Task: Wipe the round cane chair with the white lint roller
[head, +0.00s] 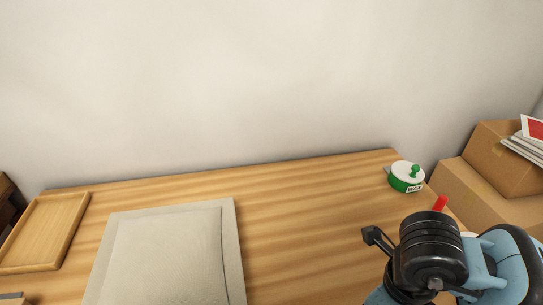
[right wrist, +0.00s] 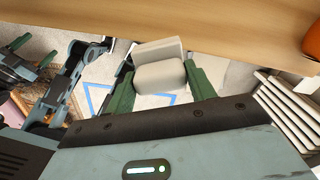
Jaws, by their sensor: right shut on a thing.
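My right gripper (right wrist: 160,80) has its two green fingers on either side of a pale, blocky thing, which I take to be the white lint roller (right wrist: 160,72). It is shut on it, and the held thing is close to the long wooden edge in the right wrist view. In the head view my right arm is at the lower right, and its held thing cannot be made out. The round cane chair cannot be made out for certain; a tan, patterned patch at the left of the right wrist view is partly hidden by my arm links.
In the head view a wooden table (head: 300,225) stands against a bare wall. On it are a wooden tray (head: 72,232), a grey framed panel (head: 237,250) and a green-and-white lidded pot (head: 406,184). Cardboard boxes (head: 470,192) are at the right. The table's middle is clear.

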